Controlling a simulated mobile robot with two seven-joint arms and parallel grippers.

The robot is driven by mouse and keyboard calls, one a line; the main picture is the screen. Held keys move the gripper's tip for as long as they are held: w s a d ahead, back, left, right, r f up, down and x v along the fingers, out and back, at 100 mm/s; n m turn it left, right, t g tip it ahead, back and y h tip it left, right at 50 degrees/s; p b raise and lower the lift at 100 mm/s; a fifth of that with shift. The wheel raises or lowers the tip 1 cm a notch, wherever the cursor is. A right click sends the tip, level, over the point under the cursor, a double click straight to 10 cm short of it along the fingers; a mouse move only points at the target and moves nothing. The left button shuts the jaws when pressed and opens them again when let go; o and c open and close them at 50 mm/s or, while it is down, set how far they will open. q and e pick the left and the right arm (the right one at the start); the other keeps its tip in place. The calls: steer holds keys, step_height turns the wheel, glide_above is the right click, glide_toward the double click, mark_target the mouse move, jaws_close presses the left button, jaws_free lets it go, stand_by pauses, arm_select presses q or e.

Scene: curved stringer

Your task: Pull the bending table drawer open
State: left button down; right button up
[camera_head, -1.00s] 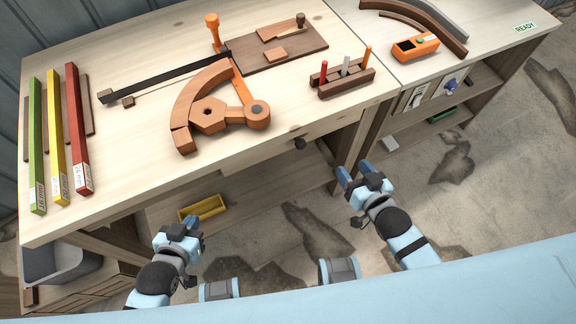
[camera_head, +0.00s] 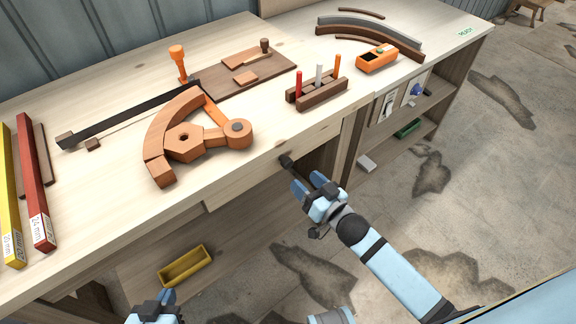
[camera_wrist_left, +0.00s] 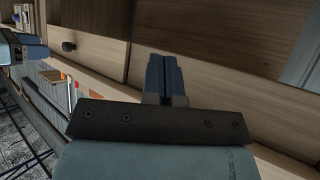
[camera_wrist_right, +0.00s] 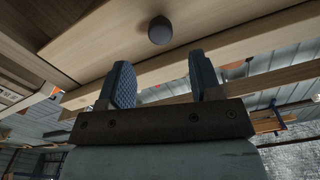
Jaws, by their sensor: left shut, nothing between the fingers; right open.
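The bending table drawer (camera_head: 262,171) has a pale wooden front under the table's front edge and looks closed. My left gripper (camera_head: 158,298) is low at the bottom edge of the head view. In the left wrist view its fingers (camera_wrist_left: 165,75) are shut and empty; the knob (camera_wrist_left: 68,46) shows at upper left.
The bending table (camera_head: 100,210) carries a curved wooden form (camera_head: 172,125), a tool block (camera_head: 318,95) and coloured bars (camera_head: 35,180). A yellow bin (camera_head: 186,265) sits on the shelf below. The floor in front of the drawer is clear.

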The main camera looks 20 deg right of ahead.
mark_target(289, 166)
arm_select(q)
steer(key=shift+w+r+b, duration=0.1)
steer(key=shift+r+b, duration=0.05)
steer(key=shift+b, duration=0.2)
arm_select(e)
steer(key=x, duration=0.7)
steer(key=shift+w+a+f, duration=0.1)
steer(key=shift+w+a, duration=0.05)
steer(key=shift+w, duration=0.2)
steer(key=shift+c, duration=0.4)
